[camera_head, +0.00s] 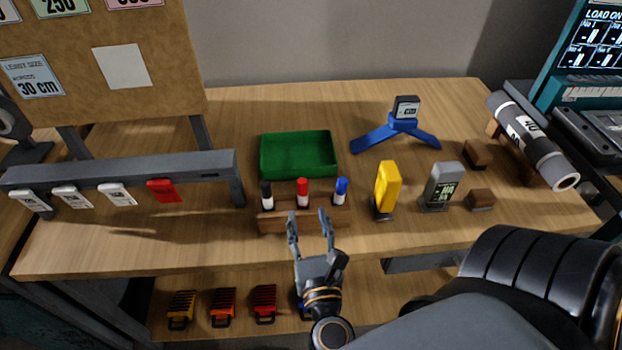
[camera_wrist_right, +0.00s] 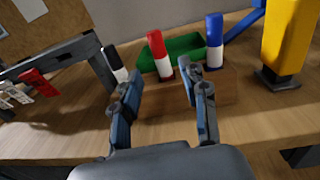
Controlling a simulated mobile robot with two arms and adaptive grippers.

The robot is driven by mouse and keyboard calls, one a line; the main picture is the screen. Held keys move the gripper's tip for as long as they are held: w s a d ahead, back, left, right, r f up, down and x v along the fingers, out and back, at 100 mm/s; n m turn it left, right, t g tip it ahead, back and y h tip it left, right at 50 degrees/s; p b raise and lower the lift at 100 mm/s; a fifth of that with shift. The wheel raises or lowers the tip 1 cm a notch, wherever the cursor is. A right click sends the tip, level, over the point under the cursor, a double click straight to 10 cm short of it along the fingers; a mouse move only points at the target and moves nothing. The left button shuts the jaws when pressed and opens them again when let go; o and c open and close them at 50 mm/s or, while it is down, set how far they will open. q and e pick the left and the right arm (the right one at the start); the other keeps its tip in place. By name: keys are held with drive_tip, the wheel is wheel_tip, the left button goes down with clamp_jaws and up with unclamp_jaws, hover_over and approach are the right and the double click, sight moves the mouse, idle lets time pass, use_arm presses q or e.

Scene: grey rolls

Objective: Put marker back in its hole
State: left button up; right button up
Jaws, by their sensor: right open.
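A wooden block (camera_head: 272,221) stands near the front edge of the table and holds three upright markers in a row. The black-capped marker (camera_head: 266,194) is at the left, the red-capped marker (camera_head: 302,192) in the middle, and the blue-capped marker (camera_head: 340,191) at the right. My right gripper (camera_head: 311,217) is open in front of the block, with nothing between its fingers. In the right wrist view, the red marker (camera_wrist_right: 159,54) shows beyond the gap between the fingertips (camera_wrist_right: 157,82). The blue marker (camera_wrist_right: 214,42) is beyond the right finger. The left gripper is out of view.
A green tray (camera_head: 262,155) lies behind the block. A yellow upright object (camera_head: 387,187) and a grey display device (camera_head: 443,187) stand to the right. A grey rail (camera_head: 215,164) with hanging tags is at the left. A blue stand (camera_head: 402,127) is behind.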

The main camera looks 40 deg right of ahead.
drive_tip(key=shift+v, duration=1.6)
